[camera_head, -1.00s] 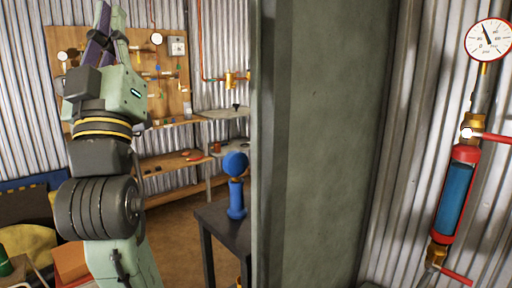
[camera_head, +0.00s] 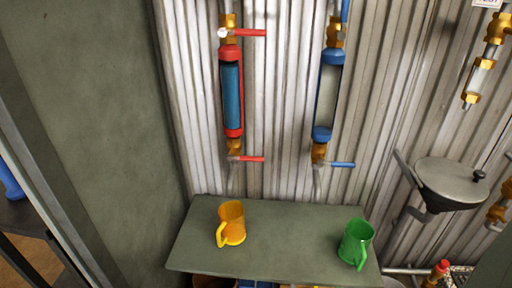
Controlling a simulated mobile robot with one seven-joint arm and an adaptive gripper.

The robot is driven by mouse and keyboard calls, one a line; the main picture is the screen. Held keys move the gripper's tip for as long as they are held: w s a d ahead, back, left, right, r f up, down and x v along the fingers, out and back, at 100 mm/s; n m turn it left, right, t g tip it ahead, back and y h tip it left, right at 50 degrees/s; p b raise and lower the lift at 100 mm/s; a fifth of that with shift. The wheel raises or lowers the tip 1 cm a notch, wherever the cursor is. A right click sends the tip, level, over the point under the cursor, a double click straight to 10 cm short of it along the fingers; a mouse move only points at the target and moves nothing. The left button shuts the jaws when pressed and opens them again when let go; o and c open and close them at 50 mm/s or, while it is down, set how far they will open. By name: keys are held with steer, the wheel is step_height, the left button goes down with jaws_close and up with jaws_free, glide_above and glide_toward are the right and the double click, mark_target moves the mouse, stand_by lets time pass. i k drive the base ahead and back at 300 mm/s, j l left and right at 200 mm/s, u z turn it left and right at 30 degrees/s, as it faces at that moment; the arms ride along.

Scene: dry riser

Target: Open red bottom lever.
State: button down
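The red bottom lever (camera_head: 251,159) is at the brass valve (camera_head: 235,150) under the red-capped sight tube (camera_head: 232,97) on the corrugated wall, left of the middle. It points to the right, about level. A thin outlet below the valve hangs above the shelf. A red top lever (camera_head: 252,33) sticks out to the right at the upper valve. My gripper and arm are not in view, so I cannot see how they stand to the lever.
A blue-capped tube (camera_head: 327,95) with a blue lever (camera_head: 342,164) is to the right. A yellow mug (camera_head: 231,222) and a green mug (camera_head: 355,242) stand on the green shelf (camera_head: 285,252). A grey pillar (camera_head: 95,110) fills the left.

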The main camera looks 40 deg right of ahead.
mark_target(252, 159)
steer(key=l+z, duration=0.1)
steer(key=z, duration=0.35)
steer(key=i+z, duration=0.1)
steer(key=z, duration=0.35)
steer(key=j, duration=0.5)
steer(key=i+j, duration=0.1)
steer(key=j, duration=0.4)
